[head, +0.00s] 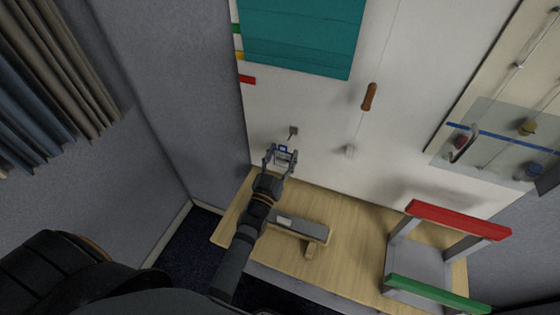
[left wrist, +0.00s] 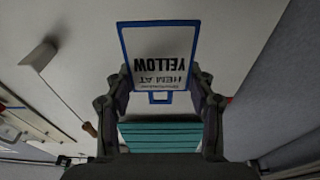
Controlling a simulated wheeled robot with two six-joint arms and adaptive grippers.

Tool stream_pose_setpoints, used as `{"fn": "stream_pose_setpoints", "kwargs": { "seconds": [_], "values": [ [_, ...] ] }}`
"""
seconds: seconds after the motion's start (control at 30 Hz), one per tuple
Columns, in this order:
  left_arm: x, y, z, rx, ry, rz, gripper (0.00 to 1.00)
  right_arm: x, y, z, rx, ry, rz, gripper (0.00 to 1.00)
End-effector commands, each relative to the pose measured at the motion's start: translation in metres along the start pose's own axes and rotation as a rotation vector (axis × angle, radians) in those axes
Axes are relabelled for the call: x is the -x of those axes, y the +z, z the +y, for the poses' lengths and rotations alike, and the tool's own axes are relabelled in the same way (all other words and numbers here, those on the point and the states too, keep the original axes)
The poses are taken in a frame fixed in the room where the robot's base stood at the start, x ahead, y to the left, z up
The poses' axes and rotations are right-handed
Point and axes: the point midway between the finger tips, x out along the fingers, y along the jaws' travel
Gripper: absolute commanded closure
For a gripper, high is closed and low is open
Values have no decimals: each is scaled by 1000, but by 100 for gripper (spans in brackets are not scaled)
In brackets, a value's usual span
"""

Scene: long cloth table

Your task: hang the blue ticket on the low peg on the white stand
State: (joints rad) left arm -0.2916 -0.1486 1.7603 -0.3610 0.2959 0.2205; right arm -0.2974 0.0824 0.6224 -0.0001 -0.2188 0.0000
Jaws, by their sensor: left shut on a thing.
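My left gripper (head: 280,158) is in front of the white wall, above the wooden table. It is shut on a ticket (head: 283,149) with a blue border. In the left wrist view the ticket (left wrist: 160,60) has a white face with upside-down dark print reading "YELLOW" and "HEM AT", and a small blue loop at one end. The fingers of the left gripper (left wrist: 160,85) hold its two sides. A small grey fitting (head: 293,131) on the wall is just beyond the gripper; I cannot tell if it is a peg. No white stand can be made out. My right gripper is out of view.
A teal blind (head: 303,35) hangs above, with a cord and brown handle (head: 369,97) to its right. The wooden table (head: 345,240) bears a grey-topped block (head: 305,229) and a frame with red (head: 455,219) and green bars. A clear panel (head: 490,135) is at right.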

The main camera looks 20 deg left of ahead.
Motion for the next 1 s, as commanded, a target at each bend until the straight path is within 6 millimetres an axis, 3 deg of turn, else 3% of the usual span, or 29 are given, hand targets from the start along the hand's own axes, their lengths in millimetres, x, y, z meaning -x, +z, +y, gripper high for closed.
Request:
{"fn": "stream_pose_setpoints", "kwargs": {
  "seconds": [0.67,1.0],
  "values": [
    [-46,14,0,-1,0,1,61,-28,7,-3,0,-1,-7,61],
    [-56,20,0,-1,0,-1,61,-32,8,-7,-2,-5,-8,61]
  ]
}}
